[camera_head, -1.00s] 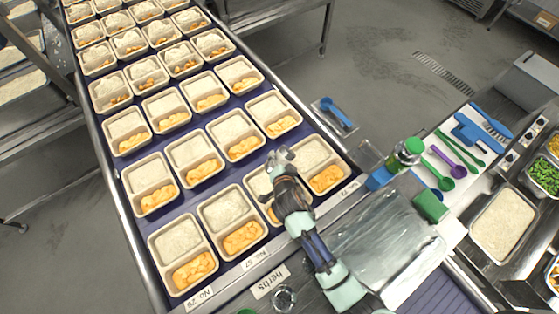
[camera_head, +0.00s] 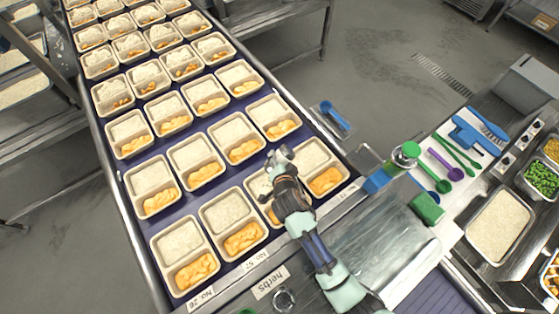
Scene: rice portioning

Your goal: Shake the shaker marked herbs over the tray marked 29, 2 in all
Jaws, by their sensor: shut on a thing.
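The tray marked 29 (camera_head: 158,262) is at the near left end of the front row on the conveyor, by its label, which is small and hard to read. It holds white rice and orange pieces. My gripper (camera_head: 280,168) is shut on a small greyish thing (camera_head: 279,155), apparently a shaker, over the third tray of the front row, right of the tray marked 29. The held thing's marking is not readable. The label "herbs" (camera_head: 268,285) is on the near ledge, with a round clear ring or jar (camera_head: 284,299) beside it.
Rows of filled trays cover the blue belt (camera_head: 139,226). A green-lidded jar (camera_head: 405,154), blue block (camera_head: 377,180), green block (camera_head: 427,208) and spoons lie to the right. Pans of rice (camera_head: 499,226) and peas (camera_head: 541,178) stand at far right.

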